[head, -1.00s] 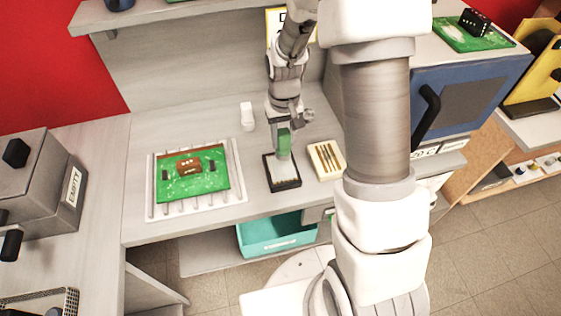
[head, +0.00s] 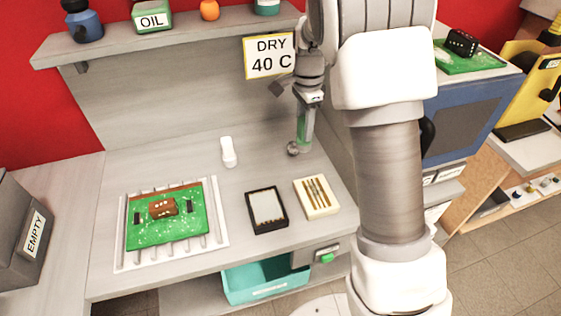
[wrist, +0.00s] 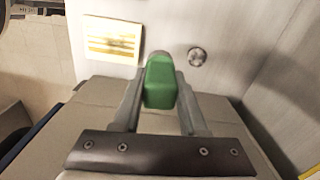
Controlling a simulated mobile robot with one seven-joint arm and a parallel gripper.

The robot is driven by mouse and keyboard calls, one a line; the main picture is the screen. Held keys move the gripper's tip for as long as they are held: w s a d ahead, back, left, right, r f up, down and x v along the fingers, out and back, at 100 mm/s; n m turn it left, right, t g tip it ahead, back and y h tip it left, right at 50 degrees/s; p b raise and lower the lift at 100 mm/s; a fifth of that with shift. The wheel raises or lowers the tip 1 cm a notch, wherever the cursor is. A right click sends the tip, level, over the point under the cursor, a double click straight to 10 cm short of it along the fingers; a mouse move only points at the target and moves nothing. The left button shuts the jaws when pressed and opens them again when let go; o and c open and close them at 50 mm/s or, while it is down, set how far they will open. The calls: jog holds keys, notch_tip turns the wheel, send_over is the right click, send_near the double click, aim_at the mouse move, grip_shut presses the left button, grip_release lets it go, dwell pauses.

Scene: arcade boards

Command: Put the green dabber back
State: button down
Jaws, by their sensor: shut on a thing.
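My gripper (head: 303,118) is shut on the green dabber (wrist: 160,82), holding it between the two fingers in the wrist view. In the head view the dabber (head: 302,131) hangs near the back right of the bench, above or beside a small round grey thing (head: 293,148). I cannot tell whether they touch. A round grey thing also shows ahead and right of the dabber in the wrist view (wrist: 197,57). The black-rimmed tray with a pale pad (head: 251,213) lies on the bench in front, clear of my gripper.
A pale tray with several thin brown sticks (head: 329,207) lies beside the black-rimmed tray. A white bottle (head: 228,152) stands behind them. A green circuit board (head: 146,234) rests on a slatted rack at left. A DRY 40 C sign (head: 247,74) is behind.

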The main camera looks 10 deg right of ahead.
jog(key=shift+w+d+r+m, duration=0.2)
jog(key=shift+w+d+m, duration=0.1)
jog(key=shift+m, duration=0.2)
jog(key=shift+a, duration=0.1)
jog(key=w+a+f, duration=0.1)
jog(key=a+f, duration=0.2)
jog(key=w+a+f, duration=0.2)
jog(key=a+f, duration=0.1)
jog(key=a, duration=0.1)
jog(key=w+a+f, duration=0.2)
jog(key=a+f, duration=0.1)
jog(key=shift+w+a+f, duration=0.15)
jog(key=shift+f, duration=0.65)
jog(key=shift+f, duration=0.2)
jog(key=shift+c, duration=2.2)
grip_release()
